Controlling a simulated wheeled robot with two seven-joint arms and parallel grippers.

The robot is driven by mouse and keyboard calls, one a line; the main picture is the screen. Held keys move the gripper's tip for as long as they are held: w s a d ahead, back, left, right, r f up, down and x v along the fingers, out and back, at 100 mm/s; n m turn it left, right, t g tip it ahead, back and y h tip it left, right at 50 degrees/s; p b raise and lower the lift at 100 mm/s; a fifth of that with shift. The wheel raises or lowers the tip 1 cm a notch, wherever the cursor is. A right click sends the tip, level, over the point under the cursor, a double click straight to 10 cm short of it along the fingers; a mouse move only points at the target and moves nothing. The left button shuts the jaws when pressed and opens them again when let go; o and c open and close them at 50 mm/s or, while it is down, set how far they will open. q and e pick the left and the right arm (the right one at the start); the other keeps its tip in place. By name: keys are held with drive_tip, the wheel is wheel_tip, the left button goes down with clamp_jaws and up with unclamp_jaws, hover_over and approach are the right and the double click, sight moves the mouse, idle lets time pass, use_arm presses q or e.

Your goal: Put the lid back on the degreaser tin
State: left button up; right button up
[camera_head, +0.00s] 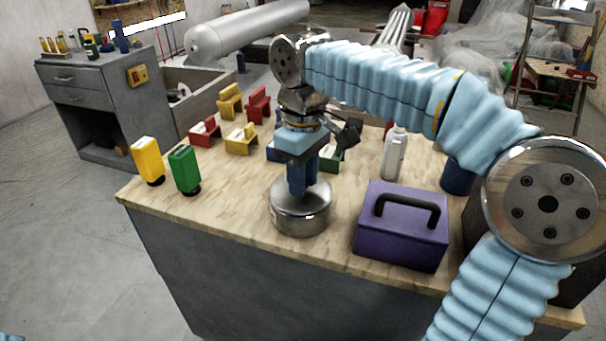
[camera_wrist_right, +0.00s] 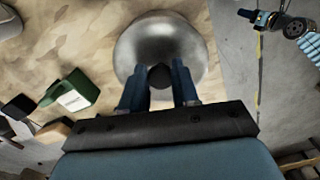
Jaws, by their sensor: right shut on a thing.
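My right gripper (camera_head: 303,192) points straight down at the front of the wooden table and is shut on the dark knob (camera_wrist_right: 160,76) of a round silver lid (camera_wrist_right: 160,42). In the head view the lid (camera_head: 289,190) is at the top of the squat metal degreaser tin (camera_head: 301,220). The lid looks level and lined up with the tin; I cannot tell whether it is fully seated. The fingers hide part of the lid. My left gripper (camera_wrist_right: 247,14) appears small at the top right of the wrist view, away from the tin; its jaws are unclear.
A purple toolbox (camera_head: 402,232) stands close right of the tin, with a white bottle (camera_head: 393,155) and dark blue cylinder (camera_head: 457,178) behind. Yellow (camera_head: 148,158) and green (camera_head: 184,168) containers stand left. Several red and yellow holders (camera_head: 241,139) are behind. Table space left of the tin is clear.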

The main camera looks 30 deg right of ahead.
drive_tip(key=o, duration=1.6)
wheel_tip(320, 180, up, 2)
drive_tip(key=shift+r+p, duration=0.25)
drive_tip(key=shift+p, duration=1)
drive_tip(key=shift+r+p, duration=0.5)
drive_tip(key=shift+r, duration=1.75)
clamp_jaws()
